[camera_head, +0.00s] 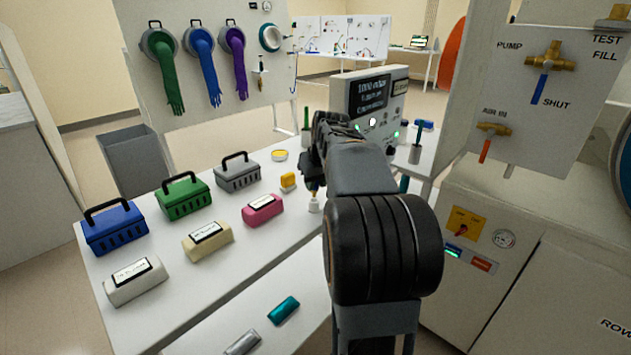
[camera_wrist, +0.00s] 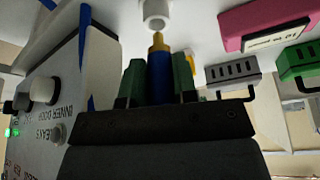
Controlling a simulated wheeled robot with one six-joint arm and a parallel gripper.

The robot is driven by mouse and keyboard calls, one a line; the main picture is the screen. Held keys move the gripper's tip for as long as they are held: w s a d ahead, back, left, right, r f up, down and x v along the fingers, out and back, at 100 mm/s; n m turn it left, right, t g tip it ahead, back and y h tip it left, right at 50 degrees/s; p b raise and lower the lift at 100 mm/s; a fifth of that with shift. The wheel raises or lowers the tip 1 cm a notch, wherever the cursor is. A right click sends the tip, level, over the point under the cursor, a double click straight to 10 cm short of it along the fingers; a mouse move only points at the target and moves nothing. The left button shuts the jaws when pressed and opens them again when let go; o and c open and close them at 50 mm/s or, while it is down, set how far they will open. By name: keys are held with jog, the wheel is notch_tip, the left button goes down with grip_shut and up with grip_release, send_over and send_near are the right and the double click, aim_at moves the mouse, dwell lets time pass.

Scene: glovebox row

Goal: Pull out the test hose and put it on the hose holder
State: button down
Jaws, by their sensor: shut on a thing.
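My gripper (camera_wrist: 157,75) has green fingers shut on a blue cylindrical piece with a yellow tip, likely the test hose end (camera_wrist: 159,72). In the head view, my arm hides most of the gripper, and the hose end (camera_head: 313,188) shows only in part, tip down. Its tip is right above a small white upright cylinder (camera_head: 314,206) on the white bench, which also shows in the wrist view (camera_wrist: 155,12). I cannot tell whether they touch, or whether this cylinder is the hose holder. No hose length is clearly visible.
An instrument box (camera_head: 385,85) with a dark screen stands just behind my arm. Blue (camera_head: 114,230), green (camera_head: 183,196) and grey (camera_head: 238,173) cases stand left, with a pink block (camera_head: 262,209) nearer. A valve panel (camera_head: 560,75) is at right. The bench front is partly clear.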

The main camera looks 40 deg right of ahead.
aim_at(316, 189)
jog(key=shift+f+b, duration=1)
jog(key=shift+f, duration=0.65)
dwell(0.4)
jog(key=c, duration=0.8)
grip_release()
jog(key=p+v, duration=0.3)
jog(key=v, duration=1.1)
jog(key=shift+w, duration=0.15)
